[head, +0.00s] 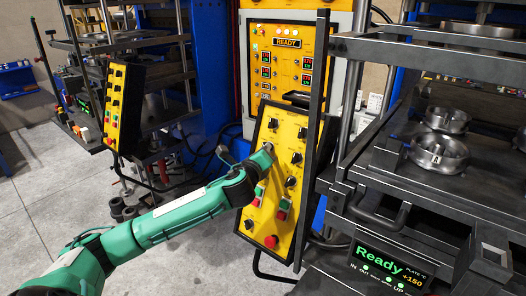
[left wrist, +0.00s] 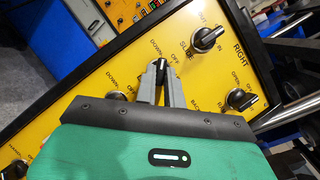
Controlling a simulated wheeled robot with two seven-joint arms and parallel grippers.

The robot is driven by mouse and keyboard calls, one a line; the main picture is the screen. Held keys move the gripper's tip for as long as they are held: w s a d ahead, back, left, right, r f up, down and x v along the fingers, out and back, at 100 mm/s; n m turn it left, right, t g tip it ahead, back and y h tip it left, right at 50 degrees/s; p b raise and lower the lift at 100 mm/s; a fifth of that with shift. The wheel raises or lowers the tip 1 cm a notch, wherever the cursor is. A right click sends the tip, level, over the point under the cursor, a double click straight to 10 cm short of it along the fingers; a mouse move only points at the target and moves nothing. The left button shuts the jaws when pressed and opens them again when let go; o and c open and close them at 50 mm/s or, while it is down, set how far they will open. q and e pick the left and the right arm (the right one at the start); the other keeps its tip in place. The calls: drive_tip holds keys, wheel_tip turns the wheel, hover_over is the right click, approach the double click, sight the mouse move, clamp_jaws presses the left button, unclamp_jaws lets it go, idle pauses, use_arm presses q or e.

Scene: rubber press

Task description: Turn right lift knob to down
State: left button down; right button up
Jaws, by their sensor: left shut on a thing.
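The yellow control panel (head: 283,137) stands tilted beside the press and carries several black knobs. My left gripper (head: 267,149) reaches to its upper left part. In the left wrist view the gripper (left wrist: 161,68) is shut on a small black knob, of which only the top (left wrist: 161,63) shows between the fingertips. The words DOWN and OFF are printed by this knob; its other markings and pointer are hidden, so I cannot tell its exact setting. The word RIGHT is printed on the panel near its edge. My right gripper is in neither view.
The slide knob (left wrist: 207,39) and another knob (left wrist: 240,99) are close to the gripper. Lower on the panel are green and red buttons and a red mushroom button (head: 271,241). A black bar (head: 312,130) runs along the right edge. The press display (head: 386,263) reads Ready.

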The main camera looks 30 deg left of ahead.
use_arm(q)
drive_tip(key=shift+a+r, duration=0.1)
drive_tip(key=shift+r, duration=0.2)
drive_tip(key=c, duration=1.5)
unclamp_jaws()
drive_tip(key=shift+w+f, duration=0.1)
drive_tip(key=shift+w, duration=0.05)
drive_tip(key=shift+w+f, duration=0.1)
drive_tip(key=shift+f, duration=0.05)
drive_tip(key=b+v, duration=0.4)
drive_tip(key=v, duration=1)
